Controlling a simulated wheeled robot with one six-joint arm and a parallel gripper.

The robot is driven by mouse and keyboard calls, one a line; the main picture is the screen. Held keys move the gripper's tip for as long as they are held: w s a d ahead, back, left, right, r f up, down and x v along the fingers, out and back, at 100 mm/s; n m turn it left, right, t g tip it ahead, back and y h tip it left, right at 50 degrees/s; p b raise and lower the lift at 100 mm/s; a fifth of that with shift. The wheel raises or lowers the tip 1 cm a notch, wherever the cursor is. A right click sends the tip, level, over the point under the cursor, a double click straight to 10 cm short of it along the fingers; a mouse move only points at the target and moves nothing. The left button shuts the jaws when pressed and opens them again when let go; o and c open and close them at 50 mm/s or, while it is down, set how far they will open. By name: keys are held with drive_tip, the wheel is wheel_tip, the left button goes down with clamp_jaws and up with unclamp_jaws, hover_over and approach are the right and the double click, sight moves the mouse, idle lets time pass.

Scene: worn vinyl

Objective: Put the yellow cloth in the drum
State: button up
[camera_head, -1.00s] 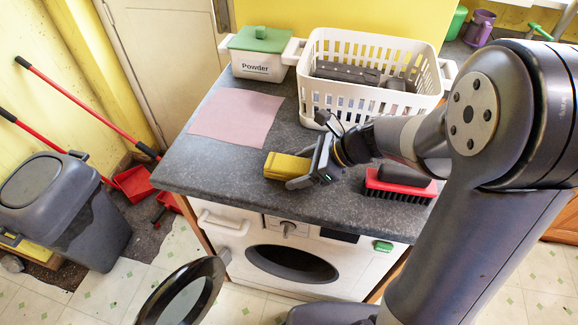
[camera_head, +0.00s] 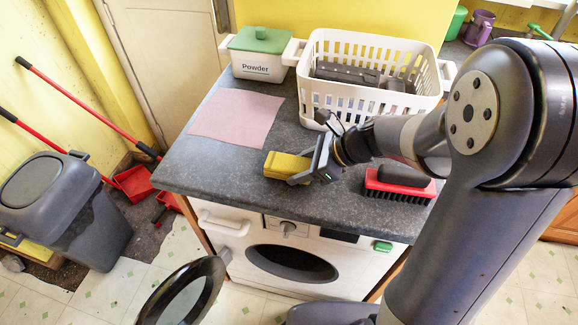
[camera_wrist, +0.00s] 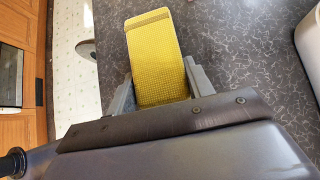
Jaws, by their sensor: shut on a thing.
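The yellow cloth (camera_head: 285,166) is a folded, textured yellow block on the front part of the grey worktop. My gripper (camera_head: 305,168) is shut on it from the right. In the wrist view the yellow cloth (camera_wrist: 157,58) sticks out between my gripper's two fingers (camera_wrist: 162,92). I cannot tell whether it is lifted off the worktop. The drum (camera_head: 292,263) is the dark round opening in the white washing machine (camera_head: 232,245) below the worktop. The machine's round door (camera_head: 183,298) stands open at the lower left.
A pink cloth (camera_head: 238,117) lies flat on the worktop (camera_head: 215,170). Behind stand a powder box (camera_head: 258,55) and a white basket (camera_head: 335,105) holding dark items. A red brush (camera_head: 398,184) lies right of my gripper. A grey bin (camera_head: 65,210) stands on the floor at left.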

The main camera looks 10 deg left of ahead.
drive_tip(key=shift+r+p, duration=0.5)
drive_tip(key=shift+r, duration=0.05)
drive_tip(key=shift+r+p, duration=3.2)
drive_tip(key=shift+r, duration=0.15)
drive_tip(key=shift+w, duration=0.1)
